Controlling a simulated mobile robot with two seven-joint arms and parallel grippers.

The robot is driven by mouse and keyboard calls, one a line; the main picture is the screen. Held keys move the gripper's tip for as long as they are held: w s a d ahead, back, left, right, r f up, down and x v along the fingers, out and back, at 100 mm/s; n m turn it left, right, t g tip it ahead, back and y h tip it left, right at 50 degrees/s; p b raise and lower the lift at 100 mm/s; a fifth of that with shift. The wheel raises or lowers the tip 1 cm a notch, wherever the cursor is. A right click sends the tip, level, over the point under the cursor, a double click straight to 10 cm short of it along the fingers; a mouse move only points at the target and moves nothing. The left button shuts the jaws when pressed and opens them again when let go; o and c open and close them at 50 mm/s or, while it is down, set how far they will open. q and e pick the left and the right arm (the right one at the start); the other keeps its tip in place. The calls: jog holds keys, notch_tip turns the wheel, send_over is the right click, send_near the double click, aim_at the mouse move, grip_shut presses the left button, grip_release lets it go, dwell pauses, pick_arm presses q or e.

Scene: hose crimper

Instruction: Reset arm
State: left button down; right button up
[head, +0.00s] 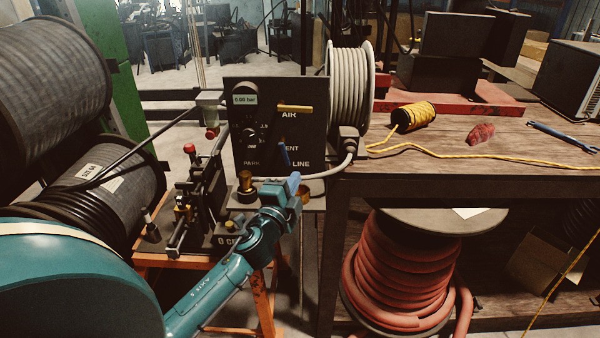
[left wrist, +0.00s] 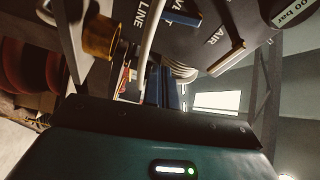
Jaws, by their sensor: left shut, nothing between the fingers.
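My left arm comes in from the lower left in the head view. My left gripper (head: 291,184) is in front of the lower part of the black control panel (head: 260,95), shut and empty, its fingers small and partly unclear. The panel has a gauge reading 0.00 bar (head: 244,99), a yellow lever (head: 295,108) by AIR and a blue lever (head: 284,153) by VENT. In the left wrist view the panel appears tilted, with the yellow lever (left wrist: 228,59), the blue lever (left wrist: 186,19) and a brass fitting (left wrist: 103,38) near the gripper. My right gripper is not in view.
A crimper-like bench unit (head: 197,205) with a red knob stands left of the panel. Large black hose reels (head: 50,75) crowd the left. A red hose reel (head: 400,275) sits below.

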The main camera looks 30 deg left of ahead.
pick_arm(q)
jog(key=shift+s, duration=0.5)
